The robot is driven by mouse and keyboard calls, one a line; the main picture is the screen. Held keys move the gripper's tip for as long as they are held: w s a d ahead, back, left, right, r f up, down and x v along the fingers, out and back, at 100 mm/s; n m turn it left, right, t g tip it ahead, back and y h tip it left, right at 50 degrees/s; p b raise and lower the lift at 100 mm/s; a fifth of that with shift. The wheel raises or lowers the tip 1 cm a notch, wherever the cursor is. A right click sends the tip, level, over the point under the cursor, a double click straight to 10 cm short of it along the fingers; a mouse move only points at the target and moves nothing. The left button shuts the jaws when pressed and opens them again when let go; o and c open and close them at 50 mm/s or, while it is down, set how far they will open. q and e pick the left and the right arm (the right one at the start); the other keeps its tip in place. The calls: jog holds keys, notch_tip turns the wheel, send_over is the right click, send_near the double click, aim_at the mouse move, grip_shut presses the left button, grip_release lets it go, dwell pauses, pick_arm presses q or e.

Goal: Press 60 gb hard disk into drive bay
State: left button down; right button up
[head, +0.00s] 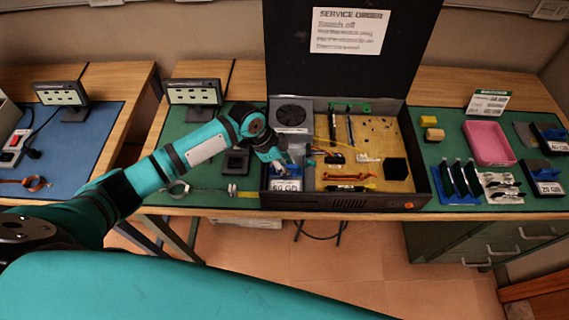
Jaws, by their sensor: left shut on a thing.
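The 60 GB hard disk (286,185) shows its white and blue label at the front left corner of the open computer case (345,203). My left gripper (282,168) reaches down over that corner from the left and is shut on the disk. The disk sits in or directly over the drive bay there. The bay is mostly hidden by the disk and gripper, so I cannot tell how deep the disk is. My right gripper is not in view.
The case holds a fan unit (292,114), loose coloured cables and a gold board (383,140). Its raised lid (290,50) bears a service order sheet. To the right are a pink tray (488,143), upright cards (461,180) and a 20 GB drive (547,188).

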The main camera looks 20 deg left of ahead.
pick_arm(q)
jog(key=shift+f, duration=0.1)
jog(key=c, duration=1.2)
grip_release()
jog(key=shift+c, duration=0.2)
jog(key=shift+f, duration=0.1)
jog(key=o, duration=0.3)
jog(key=shift+r+p, duration=0.7)
jog(key=shift+r, duration=0.05)
jog(key=shift+r+p, duration=2.95)
jog(key=shift+p, duration=0.05)
jog(key=shift+c, duration=0.3)
